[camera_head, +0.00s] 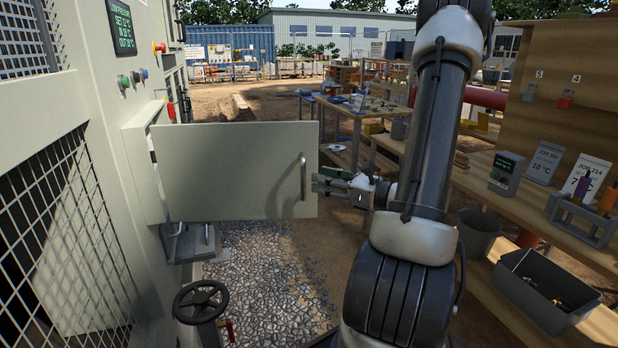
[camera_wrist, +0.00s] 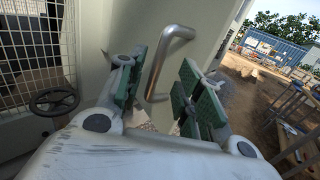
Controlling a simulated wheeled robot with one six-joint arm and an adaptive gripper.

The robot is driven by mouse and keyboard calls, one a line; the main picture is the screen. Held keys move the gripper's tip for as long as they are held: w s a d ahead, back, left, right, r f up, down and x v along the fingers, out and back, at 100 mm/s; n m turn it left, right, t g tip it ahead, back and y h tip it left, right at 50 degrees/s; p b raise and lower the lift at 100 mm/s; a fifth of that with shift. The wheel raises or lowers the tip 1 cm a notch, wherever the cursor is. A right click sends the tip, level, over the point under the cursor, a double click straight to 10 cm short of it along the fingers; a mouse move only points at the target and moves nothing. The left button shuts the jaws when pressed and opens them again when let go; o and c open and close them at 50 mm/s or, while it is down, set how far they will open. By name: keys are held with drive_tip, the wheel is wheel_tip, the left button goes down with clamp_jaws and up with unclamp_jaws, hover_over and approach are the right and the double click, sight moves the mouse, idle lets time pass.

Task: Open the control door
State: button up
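The control door (camera_head: 235,170) is a pale flat panel, swung well out from the chiller cabinet (camera_head: 100,70). Its metal bar handle (camera_head: 303,177) stands upright near the free edge. My gripper (camera_head: 325,181) is at the right of the door, close to the handle. In the wrist view, the handle (camera_wrist: 166,62) shows between the two green-padded fingers of my gripper (camera_wrist: 158,95), with gaps on both sides. The fingers are open. I cannot tell how deep the handle lies between them.
A black handwheel (camera_head: 201,302) stands below the door. A mesh guard (camera_head: 65,240) covers the cabinet at left. A wooden workbench (camera_head: 540,215) with a grey bin (camera_head: 545,290) is at right. Gravel (camera_head: 265,280) lies open under the door.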

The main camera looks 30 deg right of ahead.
drive_tip(key=v, duration=0.5)
idle(0.4)
